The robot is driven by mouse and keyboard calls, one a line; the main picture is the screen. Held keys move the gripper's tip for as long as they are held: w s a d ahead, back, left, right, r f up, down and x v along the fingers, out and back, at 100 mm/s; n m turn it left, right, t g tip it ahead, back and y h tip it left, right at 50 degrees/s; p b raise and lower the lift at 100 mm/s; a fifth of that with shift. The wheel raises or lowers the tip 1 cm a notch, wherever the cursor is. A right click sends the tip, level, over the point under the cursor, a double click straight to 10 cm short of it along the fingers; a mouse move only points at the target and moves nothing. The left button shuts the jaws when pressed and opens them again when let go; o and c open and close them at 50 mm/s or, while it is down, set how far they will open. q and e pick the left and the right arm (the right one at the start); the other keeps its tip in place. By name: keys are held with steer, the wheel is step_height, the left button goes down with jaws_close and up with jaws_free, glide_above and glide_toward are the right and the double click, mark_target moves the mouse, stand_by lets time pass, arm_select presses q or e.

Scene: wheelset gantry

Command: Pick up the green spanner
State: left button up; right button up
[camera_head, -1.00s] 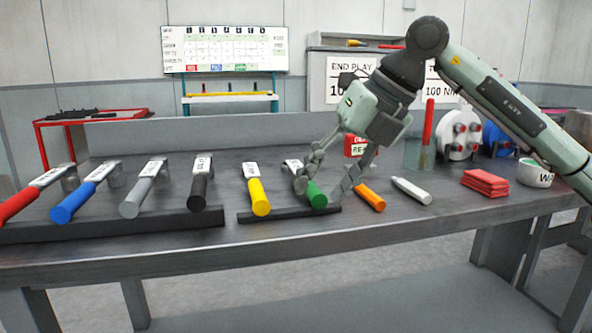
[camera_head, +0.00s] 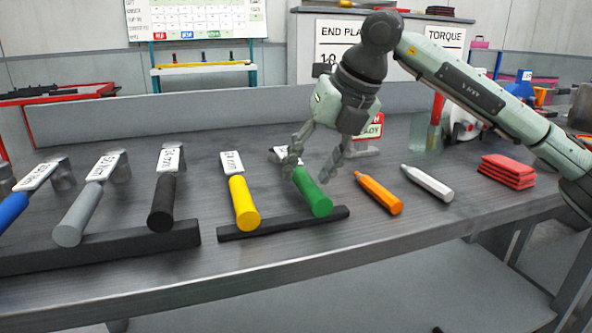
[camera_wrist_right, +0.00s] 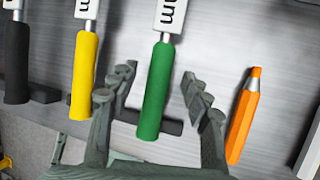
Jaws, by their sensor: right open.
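The green spanner (camera_head: 314,194) lies with its green handle on a black rest bar (camera_head: 283,224) and its white label toward the back of the bench. My right gripper (camera_head: 318,168) is open above its handle, with one finger on each side in the head view. In the right wrist view the green handle (camera_wrist_right: 156,92) lies between the two open fingers of the right gripper (camera_wrist_right: 160,88). The handle looks free of both fingers there. My left gripper is in neither view.
A yellow-handled spanner (camera_head: 243,204) lies left of the green one, with black, grey and blue ones further left. An orange marker (camera_head: 379,194) and a white marker (camera_head: 426,183) lie to the right. Red folded cloths (camera_head: 508,170) are further right.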

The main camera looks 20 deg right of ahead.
steer(key=shift+x, duration=0.9)
jaws_close()
steer(key=shift+r, duration=0.1)
steer(key=shift+r, duration=0.1)
